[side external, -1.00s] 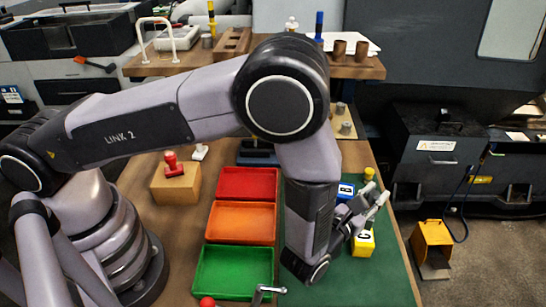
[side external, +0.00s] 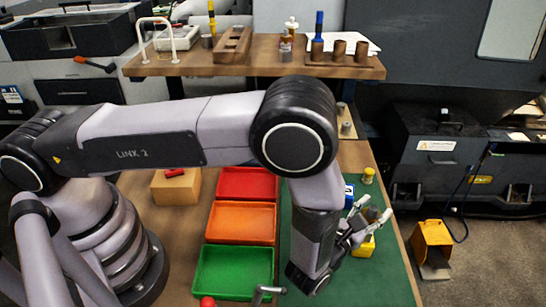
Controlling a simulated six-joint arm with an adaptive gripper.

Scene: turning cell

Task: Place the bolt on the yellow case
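The yellow case (side external: 368,246) is a small yellow block on the green mat, right of the trays. My gripper hides much of it. My gripper (side external: 375,207) is in front of and just above the yellow case in this view, its two fingertips apart. I see nothing clearly held between them. I cannot make out the bolt; it may be hidden by the gripper or too small to tell.
A blue block (side external: 349,194) and a small yellow round piece (side external: 368,175) stand behind the gripper. Red (side external: 247,171), orange (side external: 209,222) and green (side external: 203,272) trays lie left. The green mat (side external: 370,285) is clear in front.

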